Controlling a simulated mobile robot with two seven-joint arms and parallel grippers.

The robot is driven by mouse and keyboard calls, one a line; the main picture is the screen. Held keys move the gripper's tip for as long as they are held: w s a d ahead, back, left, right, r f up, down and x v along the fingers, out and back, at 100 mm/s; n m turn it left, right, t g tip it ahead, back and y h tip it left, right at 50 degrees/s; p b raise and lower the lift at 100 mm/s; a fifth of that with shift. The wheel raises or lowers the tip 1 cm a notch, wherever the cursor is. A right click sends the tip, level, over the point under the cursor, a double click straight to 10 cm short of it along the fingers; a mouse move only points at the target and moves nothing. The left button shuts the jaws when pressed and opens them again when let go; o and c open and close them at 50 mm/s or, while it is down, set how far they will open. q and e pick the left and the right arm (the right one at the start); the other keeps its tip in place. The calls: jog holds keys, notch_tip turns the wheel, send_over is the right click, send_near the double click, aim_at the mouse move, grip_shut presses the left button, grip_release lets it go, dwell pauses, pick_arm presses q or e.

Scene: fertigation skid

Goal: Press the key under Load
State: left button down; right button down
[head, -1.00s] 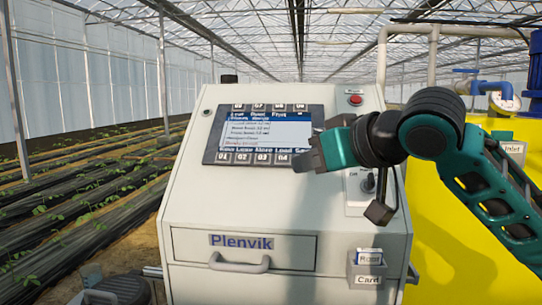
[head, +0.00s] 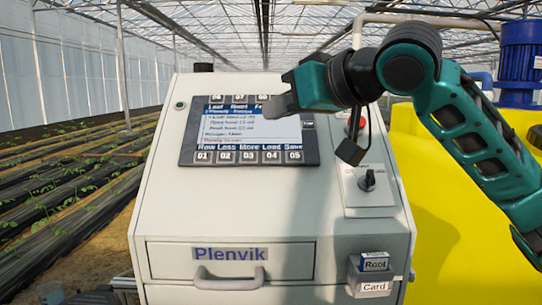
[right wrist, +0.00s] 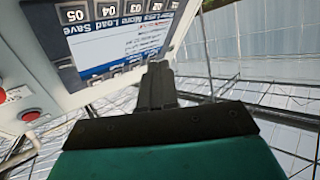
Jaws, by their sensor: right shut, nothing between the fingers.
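The key 04 (head: 271,157) sits in the bottom key row of the console's display panel, directly under the screen word "Load" (head: 271,148). Key 04 also shows upside down in the right wrist view (right wrist: 107,12). The screen (head: 235,130) is lit with a text list. My right gripper (head: 268,109) is shut and empty, its tip in front of the upper right of the screen, above key 04 in the picture. It hides part of the top labels and keys. In the right wrist view its closed fingers (right wrist: 157,75) point toward the panel; contact cannot be told. My left gripper is out of view.
Key 03 (head: 248,157) and key 05 (head: 294,157) flank key 04. A black rotary switch (head: 367,181) and a red button (head: 357,122) are right of the panel. Below are a drawer handle (head: 230,279) and a card holder (head: 372,277). A yellow tank (head: 445,240) stands right.

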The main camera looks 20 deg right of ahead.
aim_at(272, 156)
jog(key=w+f+b, duration=0.1)
jog(key=w+f, duration=0.1)
jog(key=f, duration=0.1)
jog(key=w+d+f+b, duration=0.1)
jog(key=w+f+b, duration=0.1)
jog(key=w+f, duration=0.1)
jog(key=shift+w+d+f+b, duration=0.1)
jog(key=shift+w+d+b, duration=0.1)
jog(key=shift+b, duration=0.1)
jog(key=shift+w+f, duration=0.15)
jog(key=shift+w, duration=0.05)
dwell(1.7)
jog(key=shift+w+d+f, duration=0.1)
jog(key=shift+f, duration=0.05)
jog(key=shift+w+f, duration=0.15)
jog(key=shift+f, duration=0.05)
dwell(0.5)
